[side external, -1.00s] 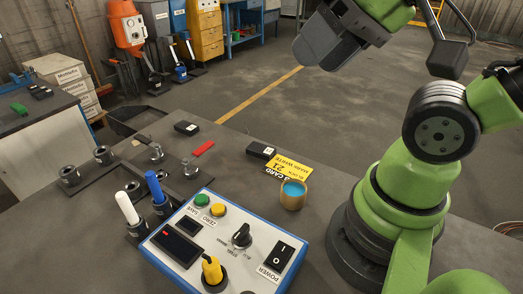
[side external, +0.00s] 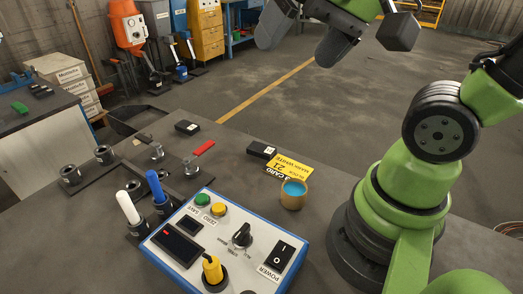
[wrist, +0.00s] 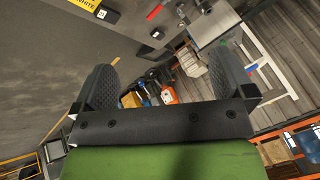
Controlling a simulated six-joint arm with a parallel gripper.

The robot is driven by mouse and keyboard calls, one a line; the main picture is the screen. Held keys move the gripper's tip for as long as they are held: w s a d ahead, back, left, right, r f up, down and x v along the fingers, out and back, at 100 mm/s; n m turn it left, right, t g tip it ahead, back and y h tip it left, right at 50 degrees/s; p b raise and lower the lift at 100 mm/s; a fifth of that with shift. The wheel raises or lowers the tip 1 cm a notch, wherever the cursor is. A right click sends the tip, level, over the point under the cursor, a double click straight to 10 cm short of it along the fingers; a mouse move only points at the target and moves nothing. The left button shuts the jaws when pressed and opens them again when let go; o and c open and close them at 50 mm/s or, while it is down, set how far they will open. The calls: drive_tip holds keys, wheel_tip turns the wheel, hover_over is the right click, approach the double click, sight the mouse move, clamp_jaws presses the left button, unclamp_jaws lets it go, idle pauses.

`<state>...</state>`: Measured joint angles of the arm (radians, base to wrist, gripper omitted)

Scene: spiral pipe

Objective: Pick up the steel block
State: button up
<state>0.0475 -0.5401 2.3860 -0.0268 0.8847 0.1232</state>
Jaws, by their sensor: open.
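My gripper (side external: 296,52) is open and empty, high above the far edge of the bench, its two dark fingers spread apart. In the wrist view my gripper (wrist: 160,66) also shows with a wide gap. Two dark blocks with small white labels lie on the bench: one near the middle (side external: 260,150), beside a yellow card (side external: 289,168), and one farther back (side external: 187,127). They also show in the wrist view, one near the top (wrist: 107,15) and one right of it (wrist: 157,33). Their labels are too small to read, so I cannot tell which is the steel block.
A control box (side external: 225,240) with knobs stands at the bench front. A cup with blue content (side external: 292,194) stands near the card. A red strip (side external: 204,148), metal cylinders (side external: 190,167) and a white and a blue handle (side external: 155,186) in holders are left. Bench around the blocks is fairly clear.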

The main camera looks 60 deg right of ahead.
drive_tip(key=w+d+f+m+g+h, duration=0.15)
drive_tip(key=w+d+f+m, duration=0.25)
drive_tip(key=w, duration=0.4)
drive_tip(key=m+g, duration=0.5)
drive_tip(key=m, duration=0.2)
hover_over(261, 148)
wheel_tip(261, 148, down, 17)
wheel_tip(261, 148, down, 5)
drive_tip(key=shift+d+r, duration=0.15)
drive_tip(key=shift+f, duration=2.75)
drive_tip(key=c, duration=1.2)
